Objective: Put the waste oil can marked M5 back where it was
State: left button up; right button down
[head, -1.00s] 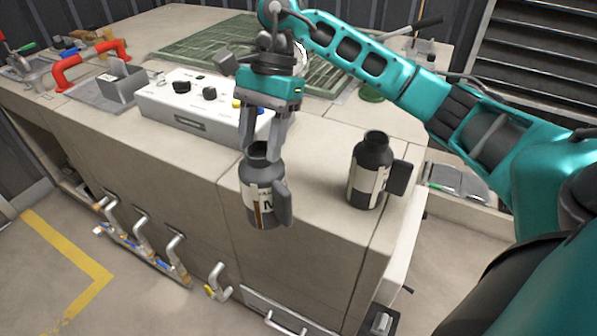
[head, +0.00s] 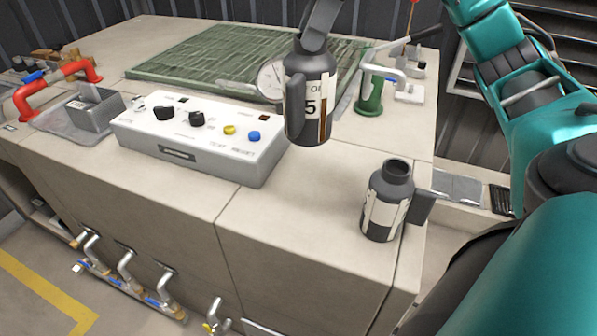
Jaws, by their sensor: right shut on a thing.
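A dark grey can (head: 309,108) with a white label showing a 5 and part of other lettering hangs upright in the air above the counter. Its side handle faces left toward the camera. My right gripper (head: 317,42) is shut on the top of this can; only its lower part shows at the top edge of the view. A second dark can (head: 382,210) with a pale label stands on the counter's right front part, its handle to the right. I cannot read its label. My left gripper is not in view.
A white control box (head: 200,140) with knobs and buttons stands left of the held can. Behind are a green grating (head: 215,55), a round gauge (head: 271,78) and a green-based fitting (head: 369,95). The counter (head: 300,195) between box and standing can is clear.

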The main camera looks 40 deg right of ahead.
jog(key=shift+d+r, duration=0.1)
jog(key=shift+d, duration=0.05)
jog(key=b, duration=0.3)
send_over(315, 112)
jog(key=w+d, duration=0.3)
notch_tip(315, 112, down, 6)
jog(key=shift+f, duration=0.25)
notch_tip(315, 112, down, 8)
jog(key=b, duration=0.2)
jog(key=shift+f+b, duration=0.15)
jog(key=shift+b, duration=0.15)
jog(key=shift+f, duration=0.45)
notch_tip(315, 112, down, 3)
jog(key=shift+r+b, duration=0.1)
jog(key=shift+b, duration=0.55)
jog(key=shift+f, duration=0.4)
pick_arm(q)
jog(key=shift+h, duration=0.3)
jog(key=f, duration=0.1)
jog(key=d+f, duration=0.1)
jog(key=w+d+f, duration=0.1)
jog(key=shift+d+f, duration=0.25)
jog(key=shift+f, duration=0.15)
pick_arm(e)
jog(key=shift+f, duration=0.1)
